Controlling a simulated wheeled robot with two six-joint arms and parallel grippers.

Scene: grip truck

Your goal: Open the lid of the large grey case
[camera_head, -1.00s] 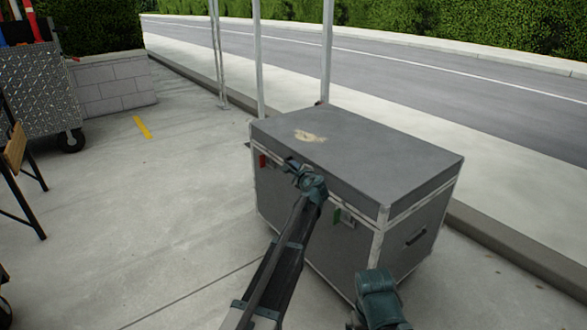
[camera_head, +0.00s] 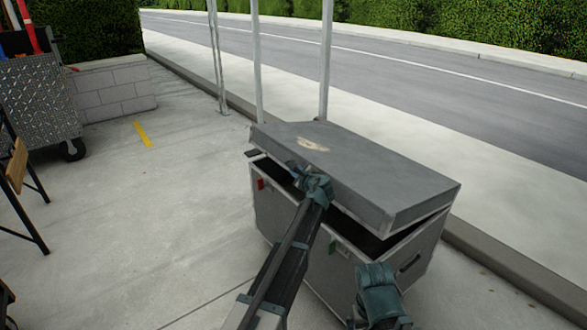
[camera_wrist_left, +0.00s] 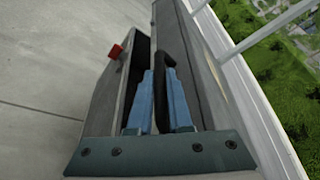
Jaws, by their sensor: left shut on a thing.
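The large grey case (camera_head: 283,212) stands on the pavement, its lid (camera_head: 375,172) lifted part way along the front and still low at the back. A dark gap shows between lid and body. My left gripper (camera_head: 299,169) is at the middle of the lid's front edge. In the left wrist view, its blue fingers (camera_wrist_left: 158,85) are shut on a black handle (camera_wrist_left: 165,75) on the lid, with the open gap beside them. My right gripper (camera_head: 358,321) is low in front of the case's right part, apart from the lid; its fingers are too unclear to read.
A metal cart (camera_head: 42,95) is far left. The pavement (camera_head: 170,220) left of the case is clear.

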